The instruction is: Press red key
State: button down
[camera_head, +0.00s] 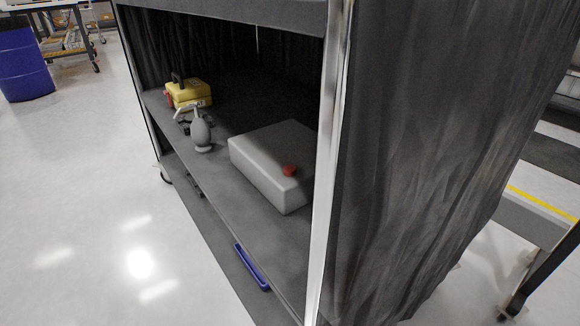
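A red key (289,170) shows as a small round red button on a light grey box (267,147). The box sits on the dark shelf of a curtained rack, close behind the rack's front post. The post overlaps the box's right end, so part of the box is hidden. My gripper is not in this view.
On the same shelf (225,184), a grey bulb-shaped object (201,131) and a yellow case (190,94) stand to the left. A metal post (334,150) and dark curtain (420,150) bound the right. A blue tray (252,267) lies lower down. Floor (90,200) at left is clear.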

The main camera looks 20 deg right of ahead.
aim_at(289, 170)
jog(key=i+j+u, duration=0.2)
jog(key=u, duration=0.3)
jog(key=i+j+u, duration=0.15)
jog(key=i+u, duration=0.15)
jog(key=u, duration=0.15)
